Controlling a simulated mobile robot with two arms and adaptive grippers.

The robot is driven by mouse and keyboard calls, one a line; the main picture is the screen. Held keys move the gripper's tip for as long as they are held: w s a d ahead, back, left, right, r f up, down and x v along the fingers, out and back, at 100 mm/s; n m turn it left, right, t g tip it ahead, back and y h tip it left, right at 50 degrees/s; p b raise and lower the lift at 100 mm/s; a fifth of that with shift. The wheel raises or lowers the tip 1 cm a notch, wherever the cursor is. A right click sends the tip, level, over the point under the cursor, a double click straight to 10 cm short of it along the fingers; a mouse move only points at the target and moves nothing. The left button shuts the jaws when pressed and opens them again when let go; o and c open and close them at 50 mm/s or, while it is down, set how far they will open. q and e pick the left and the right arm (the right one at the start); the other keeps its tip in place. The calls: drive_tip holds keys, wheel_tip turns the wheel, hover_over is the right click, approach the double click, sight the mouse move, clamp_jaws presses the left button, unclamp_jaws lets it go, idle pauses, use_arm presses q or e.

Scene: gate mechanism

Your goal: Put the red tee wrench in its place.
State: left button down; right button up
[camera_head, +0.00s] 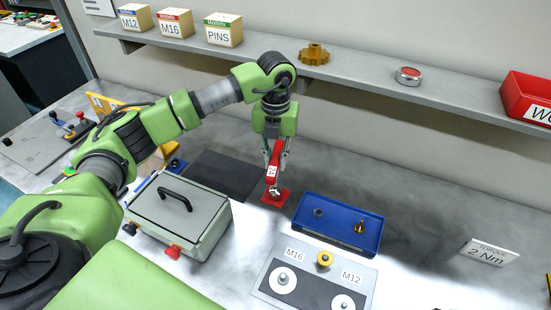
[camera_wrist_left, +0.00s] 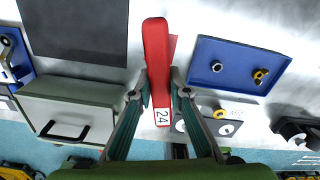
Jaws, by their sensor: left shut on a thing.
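My left gripper (camera_head: 274,160) points down and is shut on the red tee wrench (camera_head: 273,173). In the left wrist view the wrench (camera_wrist_left: 157,62) is a long red bar between the two fingertips (camera_wrist_left: 159,88), with a white label reading 24. In the head view the wrench stands above a red square (camera_head: 281,198) on the bench; a metal end shows at its bottom. I cannot tell whether that end touches the square. The square is mostly hidden behind the wrench in the left wrist view.
A blue tray (camera_head: 314,236) with small metal parts lies right of the red square. A plate (camera_head: 262,290) marked M16 and M12 is in front. A grey box (camera_head: 193,236) with a black handle stands left, before a dark mat (camera_head: 217,170). A shelf (camera_head: 345,72) runs behind.

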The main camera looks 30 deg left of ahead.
use_arm(q)
drive_tip(key=shift+f, duration=0.15)
drive_tip(key=c, duration=1.8)
unclamp_jaws()
wheel_tip(320, 180, up, 7)
drive_tip(key=p, duration=0.4)
